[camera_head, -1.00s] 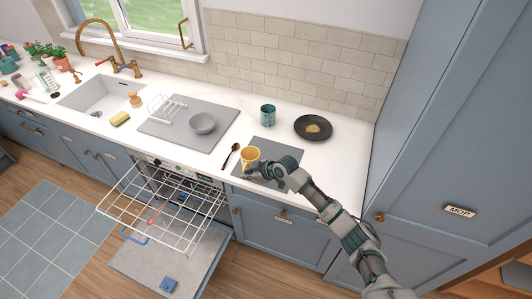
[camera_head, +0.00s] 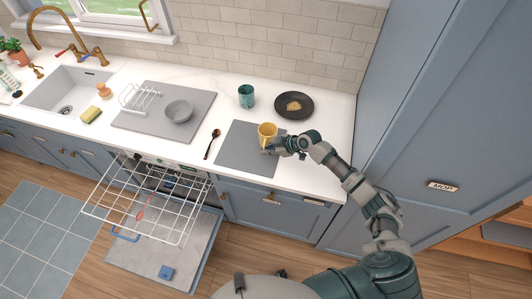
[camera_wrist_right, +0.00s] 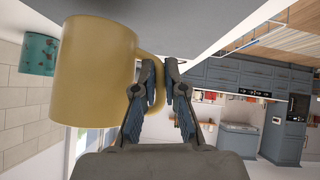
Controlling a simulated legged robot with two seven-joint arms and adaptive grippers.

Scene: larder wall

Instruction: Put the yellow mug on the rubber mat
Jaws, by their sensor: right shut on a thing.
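The yellow mug (camera_head: 266,131) is upright over the back right part of the dark grey rubber mat (camera_head: 243,154). My right gripper (camera_head: 270,149) is shut on the mug's handle, on the near right side of the mug. In the right wrist view the mug (camera_wrist_right: 95,70) fills the left, and its handle passes between the closed fingers (camera_wrist_right: 160,75). The mug's base looks close to the mat, but I cannot tell whether it touches. My left gripper is not in view.
A teal mug (camera_head: 246,96) and a dark plate (camera_head: 294,105) with food stand behind the mat. A wooden spoon (camera_head: 212,144) lies left of it. A grey board (camera_head: 150,125) holds a bowl (camera_head: 179,111) and a rack. The dishwasher's wire rack (camera_head: 150,205) is pulled out below.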

